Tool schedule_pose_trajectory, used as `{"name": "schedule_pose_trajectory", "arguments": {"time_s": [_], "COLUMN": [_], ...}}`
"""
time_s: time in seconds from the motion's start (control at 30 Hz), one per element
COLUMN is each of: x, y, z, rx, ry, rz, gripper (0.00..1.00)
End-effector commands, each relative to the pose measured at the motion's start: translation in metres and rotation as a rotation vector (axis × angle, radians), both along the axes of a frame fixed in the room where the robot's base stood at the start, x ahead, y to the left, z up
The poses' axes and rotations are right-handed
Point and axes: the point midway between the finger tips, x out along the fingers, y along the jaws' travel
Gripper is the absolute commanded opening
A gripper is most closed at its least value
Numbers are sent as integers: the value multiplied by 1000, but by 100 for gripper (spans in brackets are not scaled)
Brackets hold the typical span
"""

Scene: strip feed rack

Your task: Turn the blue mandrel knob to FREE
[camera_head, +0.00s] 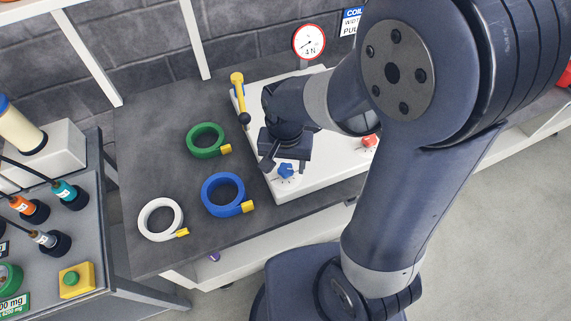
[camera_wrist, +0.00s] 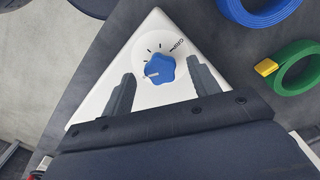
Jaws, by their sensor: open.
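The blue mandrel knob (camera_head: 286,170) sits on the near left corner of a white panel (camera_head: 318,186). In the wrist view the blue knob (camera_wrist: 161,69) is lobed, with a white mark towards its lower left. Dial ticks and small dark lettering, too small to read surely, lie around it. The lettering is at the dial's upper right, away from the mark. My gripper (camera_head: 284,162) is over that corner. In the wrist view my open gripper (camera_wrist: 161,82) has one finger to either side of and just below the knob; contact cannot be told.
Green (camera_head: 203,140), blue (camera_head: 222,194) and white (camera_head: 160,219) rings with yellow tags lie left of the panel. A yellow-handled lever (camera_head: 238,84) stands at the panel's left edge, behind my gripper. A red knob (camera_head: 369,141) is farther right. A gauge (camera_head: 309,41) stands behind.

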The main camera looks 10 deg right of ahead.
Motion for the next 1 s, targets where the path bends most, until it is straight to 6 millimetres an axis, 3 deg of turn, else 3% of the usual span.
{"name": "schedule_pose_trajectory", "arguments": {"time_s": [0.13,0.43,1.0], "x": [-1,0,0], "y": [0,0,0], "z": [-10,-12,-12], "rx": [-1,0,0], "ry": [1,0,0], "rz": [1,1,1], "gripper": [58,58,13]}}
